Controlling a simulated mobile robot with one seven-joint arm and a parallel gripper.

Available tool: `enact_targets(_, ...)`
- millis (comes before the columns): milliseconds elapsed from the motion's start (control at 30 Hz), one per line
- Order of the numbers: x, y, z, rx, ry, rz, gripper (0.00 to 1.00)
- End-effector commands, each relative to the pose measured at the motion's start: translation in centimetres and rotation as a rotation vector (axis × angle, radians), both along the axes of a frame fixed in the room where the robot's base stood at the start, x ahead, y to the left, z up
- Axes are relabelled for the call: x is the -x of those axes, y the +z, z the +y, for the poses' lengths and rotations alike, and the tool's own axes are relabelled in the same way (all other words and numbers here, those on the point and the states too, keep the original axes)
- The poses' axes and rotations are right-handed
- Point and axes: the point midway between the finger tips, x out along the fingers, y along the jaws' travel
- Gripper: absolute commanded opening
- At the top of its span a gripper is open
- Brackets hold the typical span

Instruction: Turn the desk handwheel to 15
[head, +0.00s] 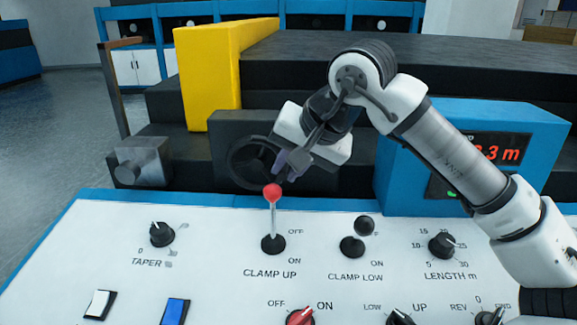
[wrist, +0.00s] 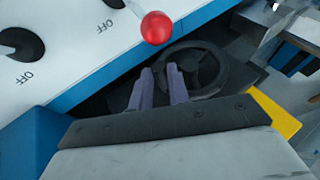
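A black handwheel (head: 234,163) stands upright behind the far edge of the white control desk. In the wrist view its rim and spokes (wrist: 226,72) show beyond my fingertips. My gripper (head: 289,164) is in front of the wheel's right side. Its two purple-grey fingers (wrist: 160,76) are apart, with a gap between them; I cannot tell whether they touch the rim. On the desk, a black LENGTH m dial (head: 441,246) has marks from 5 to 30; its setting is too small to read surely. A red display (head: 497,149) is partly hidden by my arm and ends in ".3 m".
The red-balled CLAMP UP lever (head: 272,192) stands close below my gripper; its ball (wrist: 157,27) is near my fingers. The CLAMP LOW lever (head: 354,246), TAPER knob (head: 162,234) and several switches are on the desk. A yellow block (head: 208,80) rises behind the wheel.

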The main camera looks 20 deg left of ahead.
Motion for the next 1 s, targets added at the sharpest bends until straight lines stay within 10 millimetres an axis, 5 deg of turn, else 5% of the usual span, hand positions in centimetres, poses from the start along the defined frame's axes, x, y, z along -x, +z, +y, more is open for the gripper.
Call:
enact_targets(133,0.0,0.0,0.0,0.000,0.000,0.000,0.37)
enact_targets(533,0.2,0.8,-0.4,0.000,-0.001,-0.002,0.37)
enact_targets(1000,2.6,8.8,-5.5,-0.001,-0.003,-0.003,0.37)
